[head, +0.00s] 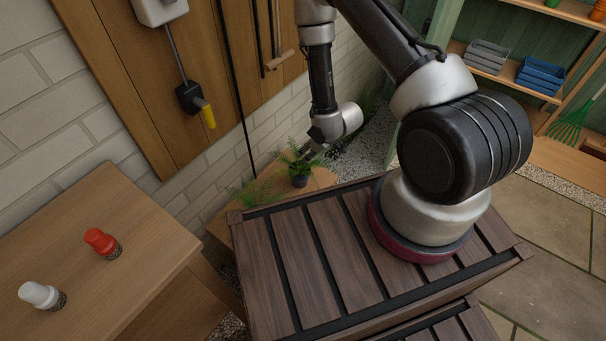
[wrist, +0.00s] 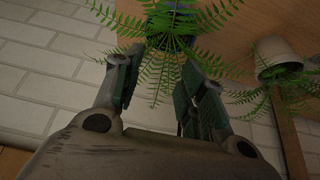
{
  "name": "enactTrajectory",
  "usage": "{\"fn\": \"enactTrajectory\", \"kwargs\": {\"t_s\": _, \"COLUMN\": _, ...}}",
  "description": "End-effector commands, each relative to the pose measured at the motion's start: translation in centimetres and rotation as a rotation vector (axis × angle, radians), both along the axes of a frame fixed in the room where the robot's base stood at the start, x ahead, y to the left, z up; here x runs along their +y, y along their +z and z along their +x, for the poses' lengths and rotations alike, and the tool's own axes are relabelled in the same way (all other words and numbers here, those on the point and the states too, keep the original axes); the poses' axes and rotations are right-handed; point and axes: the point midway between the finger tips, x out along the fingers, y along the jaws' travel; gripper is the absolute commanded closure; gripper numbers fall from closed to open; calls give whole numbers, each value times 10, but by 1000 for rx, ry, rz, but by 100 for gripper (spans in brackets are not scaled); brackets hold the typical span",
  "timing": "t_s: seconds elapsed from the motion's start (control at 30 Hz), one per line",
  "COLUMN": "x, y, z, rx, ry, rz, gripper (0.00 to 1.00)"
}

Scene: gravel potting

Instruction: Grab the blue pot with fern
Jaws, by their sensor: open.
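The blue pot (head: 299,181) holds a green fern (head: 298,163) and stands on a wooden surface beyond the slatted top in the head view; it looks very dark there. In the wrist view the blue pot (wrist: 172,12) is at the top edge, partly hidden by its fern (wrist: 165,45). My gripper (head: 308,152) is just above and right of this fern in the head view. In the wrist view my gripper (wrist: 163,68) is open, with fronds hanging between its fingers. The pot itself lies beyond the fingertips, not between them.
A second fern in a pale pot (wrist: 276,52) is at the right of the wrist view. In the head view its fronds (head: 252,191) show left of the blue pot. A brick wall (head: 270,135) stands close behind.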

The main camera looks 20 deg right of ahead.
Motion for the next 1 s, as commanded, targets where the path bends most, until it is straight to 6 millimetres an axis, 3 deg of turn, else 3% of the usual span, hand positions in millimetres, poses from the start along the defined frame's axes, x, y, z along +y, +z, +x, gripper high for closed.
{"fn": "enactTrajectory", "kwargs": {"t_s": 0.5, "x": 23, "y": -62, "z": 19, "rx": 2, "ry": 3, "rz": -3, "gripper": 59}}
{"fn": "enactTrajectory", "kwargs": {"t_s": 0.77, "x": 24, "y": -65, "z": 20, "rx": 2, "ry": 3, "rz": -4, "gripper": 59}}
{"fn": "enactTrajectory", "kwargs": {"t_s": 1.0, "x": 24, "y": -65, "z": 20, "rx": 2, "ry": 3, "rz": -4, "gripper": 100}}
